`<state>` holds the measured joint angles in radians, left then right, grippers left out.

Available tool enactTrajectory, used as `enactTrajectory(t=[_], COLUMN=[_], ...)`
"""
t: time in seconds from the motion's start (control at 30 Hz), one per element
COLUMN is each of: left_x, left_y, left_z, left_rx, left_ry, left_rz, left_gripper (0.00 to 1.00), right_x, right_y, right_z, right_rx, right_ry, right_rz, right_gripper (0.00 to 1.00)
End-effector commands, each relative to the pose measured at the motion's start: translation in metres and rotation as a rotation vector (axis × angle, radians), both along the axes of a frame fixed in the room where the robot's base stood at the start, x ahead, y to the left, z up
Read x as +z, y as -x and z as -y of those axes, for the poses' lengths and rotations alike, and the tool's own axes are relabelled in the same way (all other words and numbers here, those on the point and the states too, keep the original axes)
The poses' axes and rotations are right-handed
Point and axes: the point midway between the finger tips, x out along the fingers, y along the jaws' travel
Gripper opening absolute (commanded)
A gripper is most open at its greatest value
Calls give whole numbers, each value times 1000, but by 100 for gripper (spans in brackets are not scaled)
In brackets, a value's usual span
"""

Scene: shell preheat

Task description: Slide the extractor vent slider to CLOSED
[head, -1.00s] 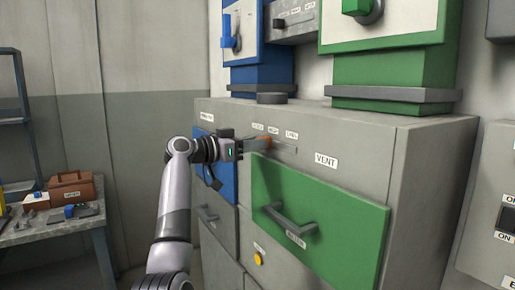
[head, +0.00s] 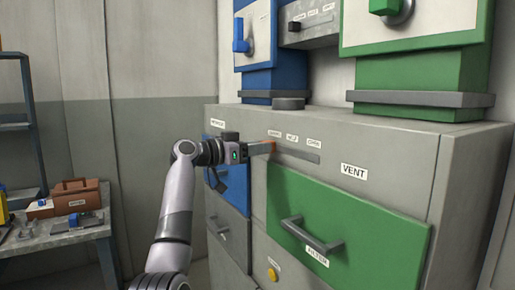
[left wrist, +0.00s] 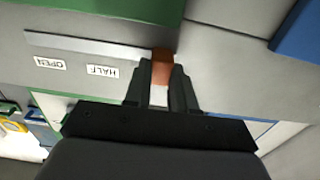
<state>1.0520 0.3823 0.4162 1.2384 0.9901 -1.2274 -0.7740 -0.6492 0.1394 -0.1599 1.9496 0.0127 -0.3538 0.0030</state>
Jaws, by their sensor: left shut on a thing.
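The vent slider's orange knob (head: 271,146) is at the left end of its slot (head: 300,153) on the grey cabinet front in the head view. Three small labels (head: 292,137) sit above the slot. In the left wrist view the knob (left wrist: 162,72) is at the slot's right end, past the upside-down OPEN (left wrist: 50,63) and HALF (left wrist: 102,71) labels. The third label is hidden there. My left gripper (head: 262,147) is shut on the knob; its fingers also show in the left wrist view (left wrist: 160,92). My right gripper is out of view.
A green drawer (head: 345,220) with a protruding handle (head: 312,236) lies below the slot, and a blue drawer (head: 236,187) is behind my arm. Blue and green units stand on the cabinet (head: 400,150). A bench (head: 60,238) with a brown box (head: 70,197) is at left.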

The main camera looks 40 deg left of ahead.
Motion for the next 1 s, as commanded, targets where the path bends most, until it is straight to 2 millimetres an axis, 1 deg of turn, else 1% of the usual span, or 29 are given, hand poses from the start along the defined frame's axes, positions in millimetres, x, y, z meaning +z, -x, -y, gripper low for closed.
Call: enactTrajectory(t=[0.03,0.17,0.2,0.23,0.27,0.53,0.63,0.77,1.0], left_x=[3,3,3,3,3,2,1,-1,0], left_y=[0,1,1,1,0,1,5,20,54], left_z=[-5,-5,-5,-5,-5,-3,-6,-12,-27], left_rx=[14,16,17,16,16,10,10,13,14], left_ry=[0,0,0,0,0,-1,-2,-4,-4], left_rz=[6,7,7,7,7,4,5,4,6], left_gripper=[0,0,38,48,51,51,51,51,51], right_x=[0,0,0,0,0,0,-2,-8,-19], right_y=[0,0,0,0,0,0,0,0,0], right_z=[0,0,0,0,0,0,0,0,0], right_rx=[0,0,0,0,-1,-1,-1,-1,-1], right_ry=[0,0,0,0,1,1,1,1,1], right_rz=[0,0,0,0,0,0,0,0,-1], right_gripper=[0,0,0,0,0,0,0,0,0])
